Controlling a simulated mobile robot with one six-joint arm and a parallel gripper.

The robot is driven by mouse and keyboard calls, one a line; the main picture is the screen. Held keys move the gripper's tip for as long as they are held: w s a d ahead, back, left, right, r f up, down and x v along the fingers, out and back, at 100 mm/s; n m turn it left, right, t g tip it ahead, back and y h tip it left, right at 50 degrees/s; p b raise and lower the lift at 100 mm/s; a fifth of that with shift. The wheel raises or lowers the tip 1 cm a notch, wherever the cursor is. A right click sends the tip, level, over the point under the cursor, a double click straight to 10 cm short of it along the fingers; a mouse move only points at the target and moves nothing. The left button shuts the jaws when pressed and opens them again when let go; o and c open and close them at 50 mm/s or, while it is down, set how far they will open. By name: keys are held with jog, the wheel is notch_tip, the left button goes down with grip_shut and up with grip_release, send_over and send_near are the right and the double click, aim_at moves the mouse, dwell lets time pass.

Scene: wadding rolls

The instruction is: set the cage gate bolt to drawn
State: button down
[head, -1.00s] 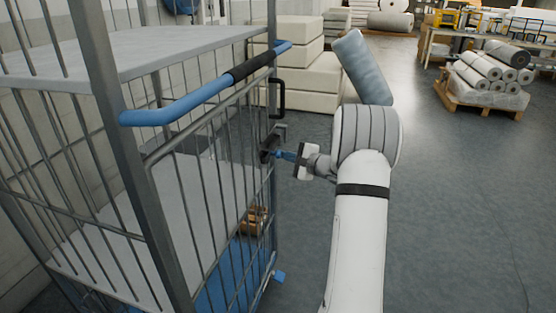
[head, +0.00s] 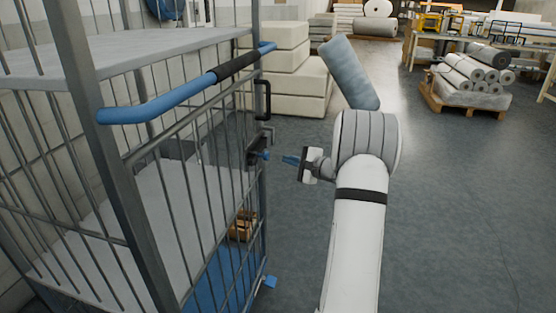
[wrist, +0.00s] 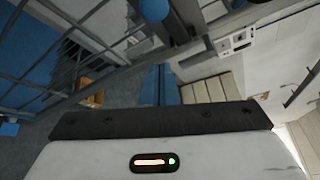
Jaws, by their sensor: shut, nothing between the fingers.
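The wire cage (head: 130,205) stands at the left in the head view, with a blue and black handle bar (head: 175,99) across its gate. The gate bolt (head: 256,151) is a dark housing with a small blue knob on the cage's right edge, below a black pull handle. A round blue knob (wrist: 153,9) shows at the top of the wrist view. My gripper (head: 286,160), with blue fingers, is shut and empty. It points left at the bolt, with a clear gap between them. I cannot tell from these views how far the bolt is slid.
Small brown items (head: 242,226) sit low in the cage. White padded blocks (head: 285,70) are stacked behind it. A pallet of rolls (head: 470,92) and a workbench stand at the back right. The floor right of my arm is clear.

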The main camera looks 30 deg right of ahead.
jog(key=v, duration=0.5)
jog(key=shift+s+f, duration=0.1)
dwell(0.3)
jog(key=s+a+r+n+g+y+p, duration=0.1)
jog(key=s+a+r+n+g+p, duration=0.25)
jog(key=a, duration=0.45)
jog(key=s+a+r+n+g+y+p, duration=0.1)
jog(key=s+a+r+n+g+p, duration=0.3)
jog(key=a, duration=0.5)
jog(key=s+a+r+n+g+p, duration=0.25)
jog(key=a+r, duration=0.25)
jog(key=a, duration=0.3)
jog(key=s+a+r+n+g+h+p, duration=0.1)
jog(key=s+r+n+h+p, duration=0.3)
jog(key=s, duration=0.6)
jog(key=s+a+r+n+g+h+p, duration=0.1)
jog(key=s+a+r+n+h+p, duration=0.2)
jog(key=s+p, duration=0.3)
jog(key=s+a+r+n, duration=0.1)
jog(key=s, duration=0.4)
jog(key=shift+s+r+n+g+h, duration=0.2)
jog(key=shift+r+n+g+h, duration=0.05)
jog(key=shift+n+g+h, duration=0.15)
jog(key=c, duration=2.2)
grip_release()
